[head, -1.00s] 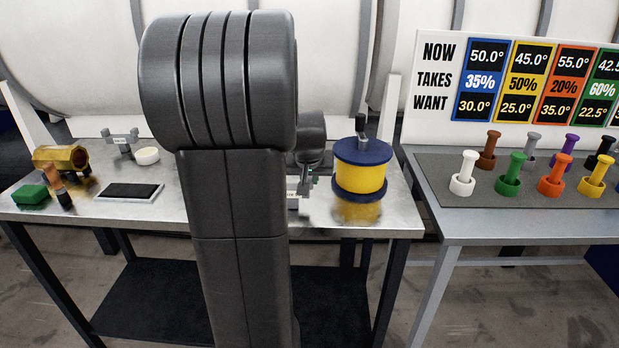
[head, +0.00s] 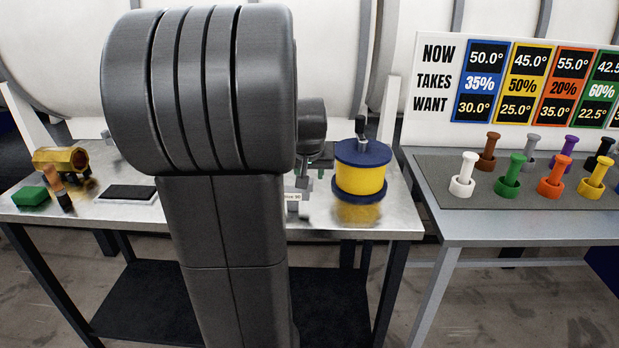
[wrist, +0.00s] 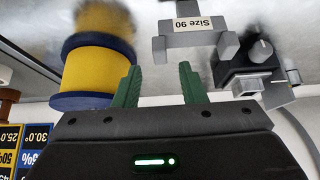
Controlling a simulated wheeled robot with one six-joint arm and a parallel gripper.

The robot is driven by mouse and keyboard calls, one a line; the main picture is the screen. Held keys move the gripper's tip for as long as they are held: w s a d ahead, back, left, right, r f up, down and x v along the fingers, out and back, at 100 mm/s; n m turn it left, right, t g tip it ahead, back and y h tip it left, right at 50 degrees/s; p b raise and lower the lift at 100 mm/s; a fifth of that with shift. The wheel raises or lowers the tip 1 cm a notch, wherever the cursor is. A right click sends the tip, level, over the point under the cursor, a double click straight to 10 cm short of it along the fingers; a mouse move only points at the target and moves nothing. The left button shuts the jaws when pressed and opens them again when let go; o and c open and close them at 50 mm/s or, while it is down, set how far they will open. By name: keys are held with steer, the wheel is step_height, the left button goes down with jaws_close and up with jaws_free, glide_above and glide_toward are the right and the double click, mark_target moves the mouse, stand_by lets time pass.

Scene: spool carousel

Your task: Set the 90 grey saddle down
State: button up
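The grey saddle (wrist: 188,42) with a white "Size 90" label stands on the metal bench in the wrist view, beyond my fingertips and apart from them. In the head view, only part of the saddle and its label (head: 293,197) show beside my arm. My gripper (wrist: 158,80) has two green fingers spread apart with nothing between them. In the head view the gripper is mostly hidden behind my arm.
A yellow spool with blue flanges (head: 360,175) stands right of the saddle; it shows at left in the wrist view (wrist: 98,65). A dark device with a grey knob (wrist: 250,65) is close to the saddle. A brass cylinder (head: 60,160), green block (head: 31,196) and dark-topped plate (head: 128,194) lie at left.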

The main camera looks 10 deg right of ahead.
steer(key=v, duration=0.7)
steer(key=shift+s+r, duration=0.15)
steer(key=shift+r, duration=0.2)
